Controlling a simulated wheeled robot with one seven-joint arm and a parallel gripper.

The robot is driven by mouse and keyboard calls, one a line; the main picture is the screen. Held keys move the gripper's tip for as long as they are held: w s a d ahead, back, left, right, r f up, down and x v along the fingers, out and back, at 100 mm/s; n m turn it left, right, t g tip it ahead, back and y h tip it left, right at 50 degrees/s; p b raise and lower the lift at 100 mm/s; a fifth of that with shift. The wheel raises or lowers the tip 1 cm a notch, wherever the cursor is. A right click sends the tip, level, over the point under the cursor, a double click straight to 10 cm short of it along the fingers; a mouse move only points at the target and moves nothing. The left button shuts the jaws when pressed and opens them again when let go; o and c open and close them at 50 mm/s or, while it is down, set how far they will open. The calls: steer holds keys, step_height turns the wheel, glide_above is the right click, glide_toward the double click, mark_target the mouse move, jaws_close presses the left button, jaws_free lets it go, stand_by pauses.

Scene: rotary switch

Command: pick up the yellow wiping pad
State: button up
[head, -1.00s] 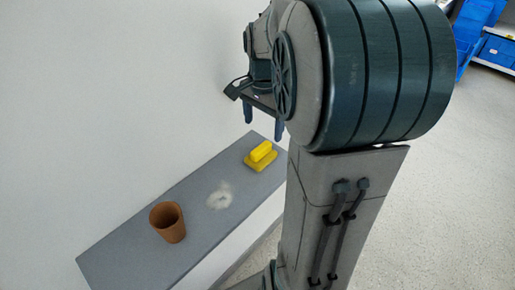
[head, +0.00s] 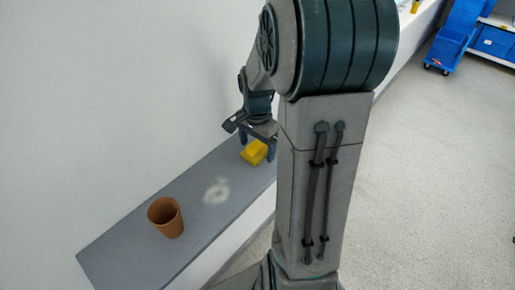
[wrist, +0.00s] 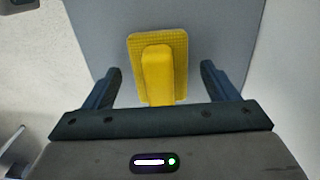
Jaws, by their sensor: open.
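The yellow wiping pad (head: 254,152) lies at the far end of the grey shelf, with its raised handle on top. In the wrist view the pad (wrist: 176,52) lies between my two open fingers, its handle running toward the palm. My gripper (head: 257,147) is above the pad in the head view, with fingers pointing down. In the wrist view my gripper (wrist: 160,80) has a gap on each side of the handle and touches nothing that I can see. The near end of the handle is hidden by the gripper body.
The grey shelf (head: 150,245) runs along a white wall. A brown pot (head: 166,218) stands on its near part. A pale smudge (head: 217,191) lies between pot and pad. Blue bins (head: 492,40) are far off at the upper right.

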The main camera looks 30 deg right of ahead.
steer(key=c, duration=1.1)
steer(key=shift+r, duration=0.2)
steer(key=r, duration=0.4)
steer(key=shift+w+d+r+b, duration=0.1)
steer(key=shift+d+b, duration=0.2)
steer(key=shift+b, duration=0.1)
steer(key=d+r, duration=0.2)
steer(key=d, duration=0.1)
steer(key=d+r, duration=0.2)
steer(key=d, duration=0.2)
steer(key=d+r+b, duration=0.1)
steer(key=d+r, duration=0.1)
steer(key=d, duration=0.2)
steer(key=shift+w+r, duration=0.25)
steer(key=shift+w, duration=0.1)
